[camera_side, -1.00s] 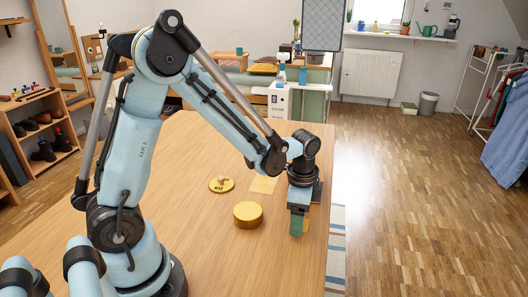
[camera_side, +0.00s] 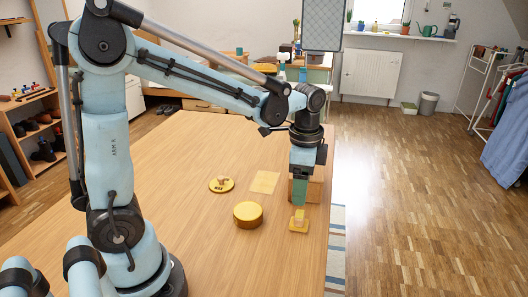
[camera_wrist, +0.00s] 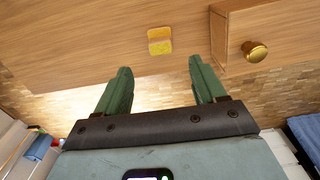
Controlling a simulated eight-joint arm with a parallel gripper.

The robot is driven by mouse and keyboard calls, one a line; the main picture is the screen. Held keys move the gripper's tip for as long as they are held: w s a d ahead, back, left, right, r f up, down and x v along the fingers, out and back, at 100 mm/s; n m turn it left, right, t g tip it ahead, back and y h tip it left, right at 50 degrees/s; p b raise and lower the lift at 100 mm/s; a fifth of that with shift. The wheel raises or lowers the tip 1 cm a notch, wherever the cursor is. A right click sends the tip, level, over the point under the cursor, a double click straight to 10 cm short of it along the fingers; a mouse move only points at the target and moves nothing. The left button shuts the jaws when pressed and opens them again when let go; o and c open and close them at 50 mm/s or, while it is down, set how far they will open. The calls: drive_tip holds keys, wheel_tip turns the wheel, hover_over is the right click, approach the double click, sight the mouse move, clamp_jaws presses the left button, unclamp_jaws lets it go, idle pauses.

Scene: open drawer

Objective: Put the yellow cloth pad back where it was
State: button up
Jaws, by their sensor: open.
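A small yellow pad with a tan block-like grip on top (camera_side: 299,222) lies on the table near its right edge. It also shows in the wrist view (camera_wrist: 160,48), ahead of my fingertips. I take it for the yellow cloth pad. My gripper (camera_side: 299,198) is raised above the table, a little above and behind the pad in the side view. In the wrist view my gripper (camera_wrist: 160,72) has its two green fingers wide apart with nothing between them. A flat pale yellow square (camera_side: 265,182) lies on the table to the left; whether it is cloth I cannot tell.
A wooden box (camera_side: 316,190) stands behind my gripper, partly hidden; its brass knob (camera_wrist: 255,51) shows in the wrist view. A round gold tin (camera_side: 248,215) and a knobbed yellow disc (camera_side: 221,185) lie left. The table's front left is clear.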

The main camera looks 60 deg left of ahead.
drive_tip(key=s+r+n+t, duration=0.3)
drive_tip(key=s+n+t, duration=0.4)
drive_tip(key=n, duration=0.2)
drive_tip(key=shift+s+d+r, duration=0.15)
drive_tip(key=shift+d+r, duration=0.15)
